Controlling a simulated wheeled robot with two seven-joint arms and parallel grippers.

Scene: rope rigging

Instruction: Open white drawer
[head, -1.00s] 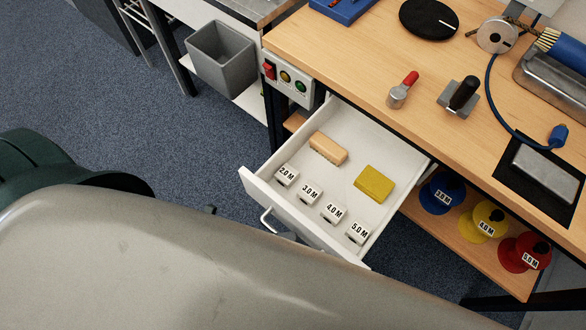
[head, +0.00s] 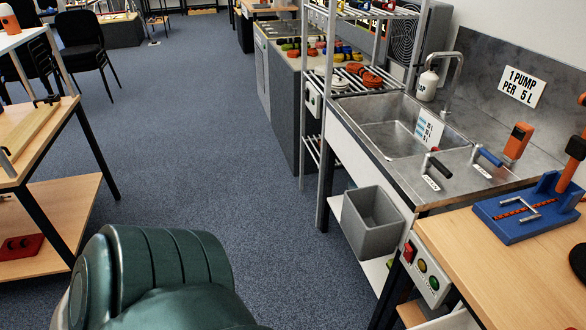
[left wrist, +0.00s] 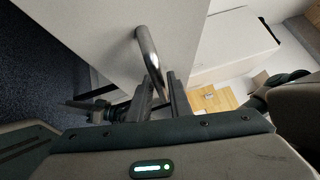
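The white drawer (left wrist: 95,30) shows close up in the left wrist view, with its white front and a curved metal handle (left wrist: 146,45). My left gripper (left wrist: 161,80) is at this handle. Its two fingers stand apart, and the lower end of the handle lies between their tips. I cannot tell whether a finger touches it. In the head view only a white strip at the bottom edge, likely part of the drawer (head: 452,321), shows beside the wooden workbench (head: 500,255). My right gripper is in neither view.
A grey bin (head: 368,222) stands on a low shelf below the sink (head: 395,125), left of the workbench. A button box (head: 426,275) is fixed to the bench's corner. A wooden table (head: 35,140) stands at the left. The blue carpet (head: 215,150) between is clear.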

